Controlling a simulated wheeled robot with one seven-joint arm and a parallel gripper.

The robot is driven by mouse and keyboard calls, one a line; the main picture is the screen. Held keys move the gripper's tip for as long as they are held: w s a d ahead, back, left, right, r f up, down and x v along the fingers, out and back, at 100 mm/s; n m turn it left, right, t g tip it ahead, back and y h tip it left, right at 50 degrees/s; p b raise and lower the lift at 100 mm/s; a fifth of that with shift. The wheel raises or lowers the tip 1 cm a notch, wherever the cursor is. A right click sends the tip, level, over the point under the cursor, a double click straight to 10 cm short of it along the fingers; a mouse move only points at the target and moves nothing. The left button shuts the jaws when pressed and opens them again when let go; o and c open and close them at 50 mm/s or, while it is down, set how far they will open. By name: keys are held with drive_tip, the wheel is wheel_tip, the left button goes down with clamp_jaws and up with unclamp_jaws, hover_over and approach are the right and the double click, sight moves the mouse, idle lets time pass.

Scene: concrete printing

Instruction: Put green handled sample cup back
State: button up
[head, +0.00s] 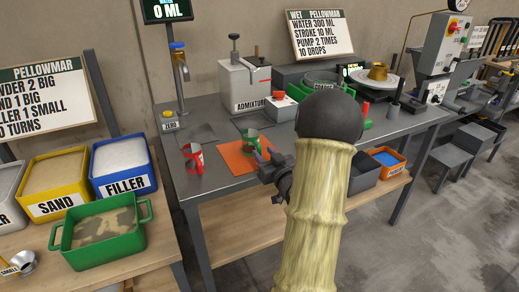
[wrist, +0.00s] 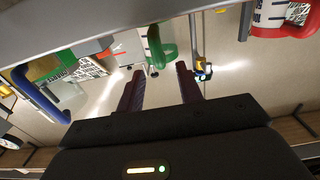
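The green handled sample cup (head: 251,141) stands on an orange mat (head: 232,158) on the grey bench. It also shows in the wrist view (wrist: 155,45), just beyond my fingertips and roughly in line with the gap between them. My gripper (head: 262,156) is beside the cup at the mat's right edge. In the wrist view my gripper (wrist: 158,68) has its two dark red fingers well apart with nothing between them. A red handled cup (head: 193,158) stands left of the mat, and it also shows in the wrist view (wrist: 280,15).
A grey admixture machine (head: 243,85) stands behind the mat. A scale marked zero (head: 195,133) and a tap (head: 180,65) are at the back left. A green tub (head: 103,238) and sand (head: 55,180) and filler (head: 123,165) bins stand on the left table. My arm covers part of the bench.

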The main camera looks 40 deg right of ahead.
drive_tip(key=v, duration=0.6)
drive_tip(key=shift+s, duration=0.4)
drive_tip(key=shift+s, duration=0.1)
idle(0.3)
